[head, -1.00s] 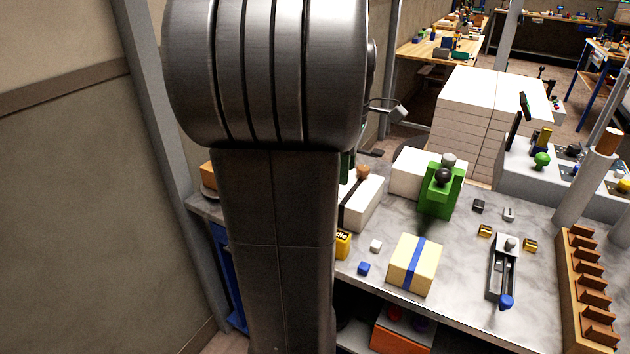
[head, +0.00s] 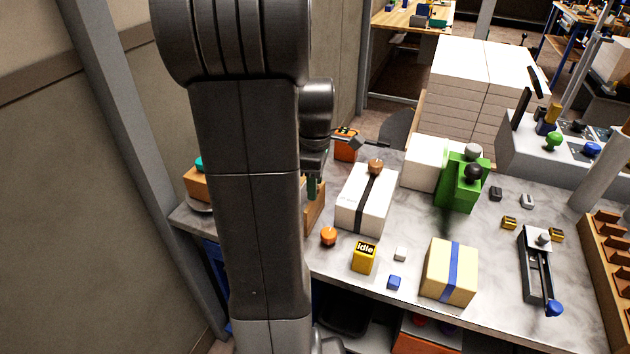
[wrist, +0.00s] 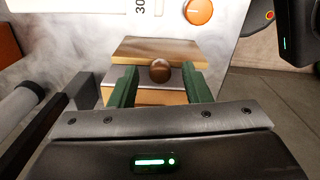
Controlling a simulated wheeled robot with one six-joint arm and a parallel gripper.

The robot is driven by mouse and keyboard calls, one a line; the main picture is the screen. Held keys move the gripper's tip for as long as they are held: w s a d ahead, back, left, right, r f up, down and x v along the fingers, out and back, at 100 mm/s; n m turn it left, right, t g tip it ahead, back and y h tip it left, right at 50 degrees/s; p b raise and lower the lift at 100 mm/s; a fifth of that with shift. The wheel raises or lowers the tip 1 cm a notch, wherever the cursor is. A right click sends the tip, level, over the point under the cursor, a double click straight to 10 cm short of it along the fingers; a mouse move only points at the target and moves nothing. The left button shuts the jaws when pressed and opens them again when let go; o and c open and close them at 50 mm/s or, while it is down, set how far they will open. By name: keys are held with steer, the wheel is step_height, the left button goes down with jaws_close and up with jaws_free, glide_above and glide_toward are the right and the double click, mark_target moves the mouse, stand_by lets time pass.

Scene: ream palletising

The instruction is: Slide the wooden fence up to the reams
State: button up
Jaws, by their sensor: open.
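The wooden fence (wrist: 160,50) is a light brown block with a round dark knob, seen in the wrist view. My gripper (wrist: 160,82) is open, with one green finger on each side of the knob and visible gaps between. In the head view, the fence (head: 313,207) stands partly hidden behind my arm, left of a white ream-like block with a black strap (head: 367,198). My gripper (head: 313,187) is just above the fence there. White reams (head: 478,90) form a tall stack at the back.
An orange knob (head: 328,236) and a yellow "idle" box (head: 364,257) are in front of the fence. A green holder (head: 461,185), a yellow box with a blue band (head: 450,272) and a slotted wooden rack (head: 607,265) stand to the right.

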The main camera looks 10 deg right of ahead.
steer(key=shift+c, duration=0.2)
jaws_close()
steer(key=shift+w+a+p, duration=0.2)
steer(key=shift+w+a, duration=0.45)
steer(key=shift+a, duration=0.25)
steer(key=shift+w+a+p, duration=0.15)
steer(key=shift+w+a, duration=0.45)
steer(key=shift+a, duration=0.3)
steer(key=shift+o, duration=0.2)
jaws_free()
step_height(320, 180, up, 14)
steer(key=shift+f, duration=0.1)
step_height(320, 180, down, 14)
steer(key=s+d, duration=0.1)
steer(key=shift+d, duration=0.4)
